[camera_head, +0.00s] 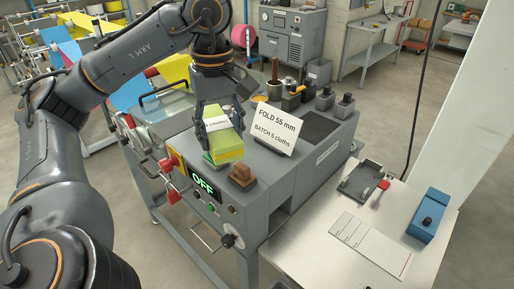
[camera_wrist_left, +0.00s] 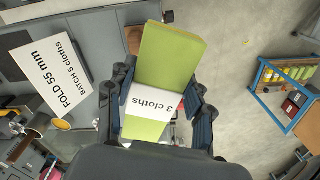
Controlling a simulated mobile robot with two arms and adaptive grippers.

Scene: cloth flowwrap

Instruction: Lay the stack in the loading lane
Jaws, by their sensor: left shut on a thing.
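The stack is a block of yellow-green cloths (camera_head: 226,148) with a white paper band marked "cloths". My left gripper (camera_head: 218,126) is shut on it and holds it over the front of the grey machine, behind the OFF display. In the left wrist view the stack (camera_wrist_left: 168,58) sits between the two fingers (camera_wrist_left: 160,108), its long end pointing away from the palm; the band seems to read "3 cloths". A small green piece (camera_head: 222,158) shows just under the stack; whether they touch is unclear. I cannot make out which surface is the loading lane. My right gripper is not in view.
A sign (camera_head: 274,130) reading "FOLD 55 mm, BATCH 5 cloths" stands close right of the stack. A brown block (camera_head: 242,177) lies in front. The side table holds a grey metal tray (camera_head: 362,182), a white card (camera_head: 371,244) and a blue box (camera_head: 429,214).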

